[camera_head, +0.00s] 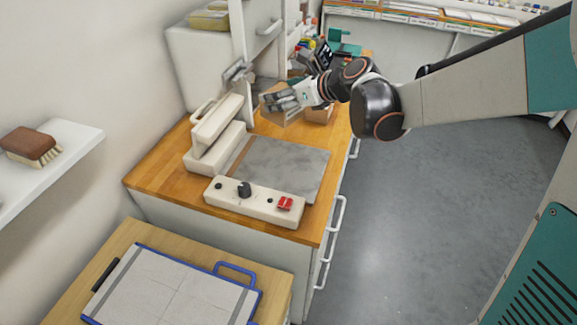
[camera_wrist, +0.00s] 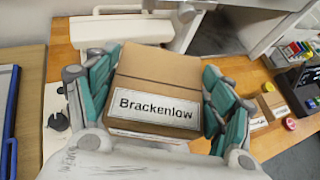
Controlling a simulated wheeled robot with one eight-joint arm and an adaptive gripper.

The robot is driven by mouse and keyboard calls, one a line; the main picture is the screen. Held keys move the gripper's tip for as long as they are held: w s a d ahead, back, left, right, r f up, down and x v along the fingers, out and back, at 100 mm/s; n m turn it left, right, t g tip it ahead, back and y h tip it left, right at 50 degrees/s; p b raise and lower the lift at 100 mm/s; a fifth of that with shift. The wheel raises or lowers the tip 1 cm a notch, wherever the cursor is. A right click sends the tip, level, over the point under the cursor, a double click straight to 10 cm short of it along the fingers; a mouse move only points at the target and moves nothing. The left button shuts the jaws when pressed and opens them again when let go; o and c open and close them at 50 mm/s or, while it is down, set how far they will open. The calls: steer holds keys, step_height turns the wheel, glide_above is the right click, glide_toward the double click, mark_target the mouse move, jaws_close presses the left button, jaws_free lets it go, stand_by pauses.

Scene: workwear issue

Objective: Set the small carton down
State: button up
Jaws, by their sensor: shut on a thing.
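The small carton (camera_wrist: 158,72) is brown cardboard with a white label reading "Brackenlow" and fills the middle of the wrist view. My gripper (camera_wrist: 157,82) is shut on it, with teal-padded fingers along its left and right sides. In the head view my gripper (camera_head: 284,101) reaches in from the right over the far part of the wooden counter (camera_head: 157,178). The carton (camera_head: 277,116) shows there only in part, below and around the fingers. I cannot tell whether its underside touches anything.
A white press with a grey plate (camera_head: 284,165) and a control panel (camera_head: 254,203) stands on the counter. Other small cartons (camera_wrist: 271,103) and a dark device (camera_wrist: 299,82) lie to the right. A blue-edged board (camera_head: 170,290) lies in front. A white cabinet (camera_head: 198,65) stands behind.

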step_height(320, 180, down, 19)
steer(key=b, duration=0.6)
steer(key=shift+w+f, duration=0.1)
steer(key=shift+f, duration=0.1)
steer(key=shift+f, duration=0.15)
steer(key=o, duration=1.2)
